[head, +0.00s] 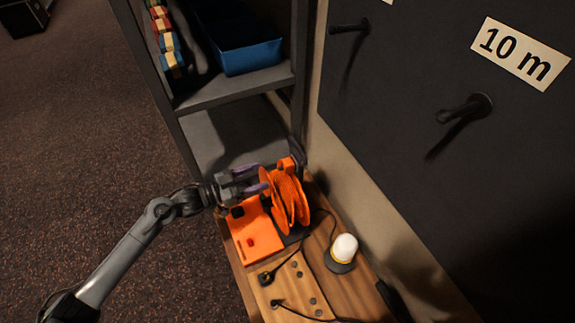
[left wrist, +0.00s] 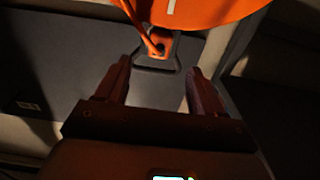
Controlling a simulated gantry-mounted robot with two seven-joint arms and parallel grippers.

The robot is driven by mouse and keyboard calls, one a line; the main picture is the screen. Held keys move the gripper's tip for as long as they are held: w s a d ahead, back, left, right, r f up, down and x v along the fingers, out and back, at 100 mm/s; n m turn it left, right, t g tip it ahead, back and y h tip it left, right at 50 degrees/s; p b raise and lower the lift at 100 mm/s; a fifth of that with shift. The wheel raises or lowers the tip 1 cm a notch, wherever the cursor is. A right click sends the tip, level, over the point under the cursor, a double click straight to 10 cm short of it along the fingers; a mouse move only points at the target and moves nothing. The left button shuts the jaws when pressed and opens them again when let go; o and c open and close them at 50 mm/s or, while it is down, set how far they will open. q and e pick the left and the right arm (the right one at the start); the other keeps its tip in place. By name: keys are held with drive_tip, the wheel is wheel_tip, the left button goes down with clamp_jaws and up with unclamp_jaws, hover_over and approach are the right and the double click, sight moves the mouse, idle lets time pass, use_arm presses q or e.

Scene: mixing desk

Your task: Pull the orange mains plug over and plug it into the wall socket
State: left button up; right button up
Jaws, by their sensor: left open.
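A small orange block (head: 287,163), which looks like the mains plug, sits at the top far end of the orange cable reel (head: 285,198). In the left wrist view an orange plug-like piece (left wrist: 158,45) with an orange cord hangs below the reel's rim, before a dark frame. My left gripper (head: 256,181) is open and empty, just left of the reel. Its fingers (left wrist: 160,82) point toward the orange piece with a gap between. I cannot make out the wall socket in either view. My right gripper is not in view.
A white-topped lamp (head: 344,248) and black plugs with cords (head: 266,278) are nearer. Shelving with a blue bin (head: 245,50) stands behind. A dark peg wall (head: 430,170) rises at the right.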

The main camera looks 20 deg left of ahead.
sight(283, 168)
use_arm(q)
drive_tip(key=b+x, duration=0.3)
drive_tip(key=x, duration=0.3)
drive_tip(key=shift+w+d, duration=0.25)
drive_tip(key=shift+d, duration=0.05)
drive_tip(key=shift+b+x, duration=0.35)
drive_tip(key=shift+x, duration=0.8)
idle(0.6)
clamp_jaws()
idle(0.4)
